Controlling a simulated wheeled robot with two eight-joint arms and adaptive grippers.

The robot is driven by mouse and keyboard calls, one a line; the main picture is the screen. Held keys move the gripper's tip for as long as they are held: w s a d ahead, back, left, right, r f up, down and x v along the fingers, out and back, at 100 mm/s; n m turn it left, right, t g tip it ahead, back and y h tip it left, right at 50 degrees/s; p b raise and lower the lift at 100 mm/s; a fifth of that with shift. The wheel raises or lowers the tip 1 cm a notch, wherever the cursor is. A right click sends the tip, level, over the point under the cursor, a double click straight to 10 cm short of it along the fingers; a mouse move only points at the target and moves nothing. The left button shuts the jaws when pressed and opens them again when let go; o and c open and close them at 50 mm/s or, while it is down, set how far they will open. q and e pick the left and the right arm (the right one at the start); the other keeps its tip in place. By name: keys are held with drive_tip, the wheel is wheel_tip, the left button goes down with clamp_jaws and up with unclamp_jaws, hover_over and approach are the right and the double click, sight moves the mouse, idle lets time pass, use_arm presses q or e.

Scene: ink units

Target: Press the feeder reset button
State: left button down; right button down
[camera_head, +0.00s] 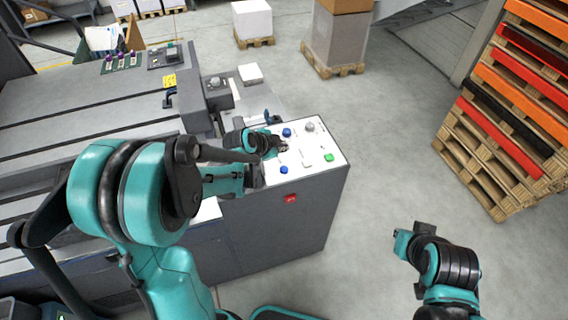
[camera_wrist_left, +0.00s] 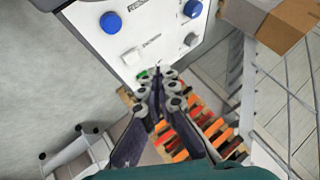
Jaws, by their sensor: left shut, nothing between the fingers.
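The white control panel (camera_head: 300,172) tops the end of the grey machine. It carries a blue button (camera_head: 286,132) at the back, another blue button (camera_head: 284,169) at the front, a grey knob (camera_head: 309,126) and a green button (camera_head: 328,157). The labels are too small to read, so I cannot tell which is the feeder reset button. My left gripper (camera_head: 283,148) is shut and empty over the panel, between the two blue buttons. In the left wrist view its fingers (camera_wrist_left: 158,78) partly cover the green button (camera_wrist_left: 142,75); contact cannot be told. My right gripper (camera_head: 408,238) is over the floor, its fingers unclear.
A red switch (camera_head: 290,198) is on the machine's front side. Wooden pallets with orange and black slats (camera_head: 515,90) are stacked at the right. A loaded pallet (camera_head: 335,68) stands behind. The floor between the machine and the stacked pallets is clear.

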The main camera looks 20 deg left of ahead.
sight(283, 170)
idle(0.4)
use_arm(q)
wheel_tip(283, 170, down, 9)
drive_tip(key=b, duration=0.7)
drive_tip(key=shift+r, duration=0.1)
idle(1.1)
drive_tip(key=shift+f+b, duration=0.45)
drive_tip(key=shift+b, duration=0.05)
drive_tip(key=shift+f+b, duration=0.45)
idle(0.4)
drive_tip(key=shift+r, duration=0.1)
drive_tip(key=shift+r+p, duration=0.65)
drive_tip(key=shift+r, duration=0.15)
drive_tip(key=shift+w, duration=0.1)
